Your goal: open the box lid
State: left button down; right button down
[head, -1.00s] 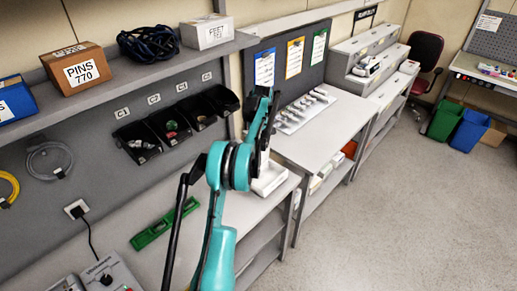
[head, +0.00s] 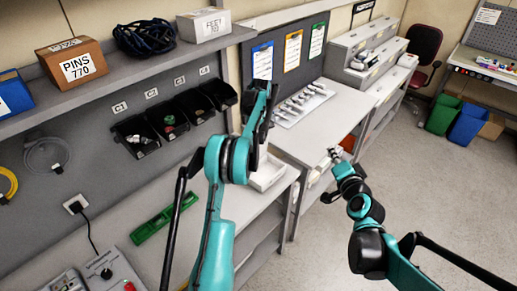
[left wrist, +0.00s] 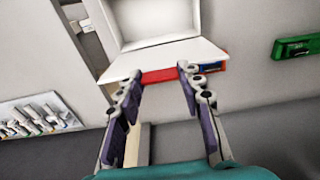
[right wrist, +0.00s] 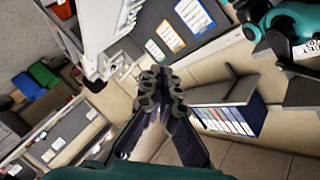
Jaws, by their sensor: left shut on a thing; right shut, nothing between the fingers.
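A white box (left wrist: 150,22) shows at the top of the left wrist view, with its shallow inside facing me. Its lid (left wrist: 165,56) appears as a white panel slanting toward me. In the head view the box (head: 268,176) sits on the bench, partly hidden by my left arm. My left gripper (left wrist: 160,73) has its two fingers at the near edge of the lid and is shut on it, though the exact contact is hard to see. My right gripper (head: 334,155) is shut and empty, held out in the air right of the box; its fingertips meet in the right wrist view (right wrist: 160,88).
A green rail (head: 163,217) lies on the bench to the left. Black bins (head: 135,135) hang on the back panel under a shelf with a PINS carton (head: 72,62).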

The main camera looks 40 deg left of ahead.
jog(key=a+f+m+t+y, duration=0.1)
jog(key=a+f+m, duration=0.15)
jog(key=a, duration=0.35)
jog(key=a+f+m+y, duration=0.1)
jog(key=a+f, duration=0.3)
jog(key=a, duration=0.3)
pick_arm(q)
jog(key=shift+f, duration=0.1)
pick_arm(e)
jog(key=s+a+f+m+t, duration=0.2)
jog(key=s+a+f+m, duration=0.25)
jog(key=a+f, duration=0.55)
jog(key=w+a+f, duration=0.1)
jog(key=w+a, duration=0.6)
jog(key=a, duration=0.1)
jog(key=shift+w+a, duration=0.2)
jog(key=shift+w, duration=0.05)
jog(key=shift+f, duration=0.15)
